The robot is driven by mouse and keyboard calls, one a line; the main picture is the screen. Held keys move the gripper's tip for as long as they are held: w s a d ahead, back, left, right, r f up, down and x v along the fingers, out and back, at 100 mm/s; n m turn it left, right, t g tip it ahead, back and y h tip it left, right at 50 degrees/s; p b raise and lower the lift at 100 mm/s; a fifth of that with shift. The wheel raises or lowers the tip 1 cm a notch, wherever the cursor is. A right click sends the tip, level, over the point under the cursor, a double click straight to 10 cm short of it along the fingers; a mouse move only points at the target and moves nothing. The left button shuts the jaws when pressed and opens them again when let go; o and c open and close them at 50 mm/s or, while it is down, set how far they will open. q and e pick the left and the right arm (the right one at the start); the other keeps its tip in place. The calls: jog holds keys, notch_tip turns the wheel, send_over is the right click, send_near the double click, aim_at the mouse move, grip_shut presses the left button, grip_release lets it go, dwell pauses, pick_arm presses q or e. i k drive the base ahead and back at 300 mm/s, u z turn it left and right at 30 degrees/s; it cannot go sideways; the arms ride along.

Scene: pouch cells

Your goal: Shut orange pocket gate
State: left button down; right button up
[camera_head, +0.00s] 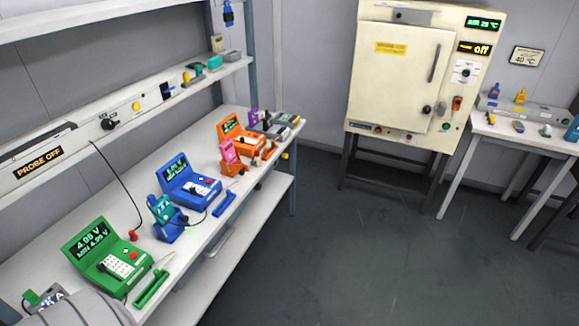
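The orange tester (240,135) stands towards the far end of the long bench at left, its display lit. In front of it, a pink pouch cell (230,151) stands in a small orange pocket holder (233,168). Small orange parts (266,153) sit just right of the holder. At this size I cannot tell which part is the gate, or whether it is open or shut. Neither of my grippers is in view. Nothing of mine is near the orange pocket.
Along the bench (205,238) stand a blue tester (187,182), a teal cell (161,208) in a blue holder, and a green tester (107,262). A black cable hangs over the bench. A cream oven (400,75) stands at the back. The floor (350,250) is clear.

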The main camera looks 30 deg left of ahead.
aim_at(241, 168)
jog(key=u, duration=0.2)
jog(key=i, duration=1.15)
jog(key=u, duration=0.7)
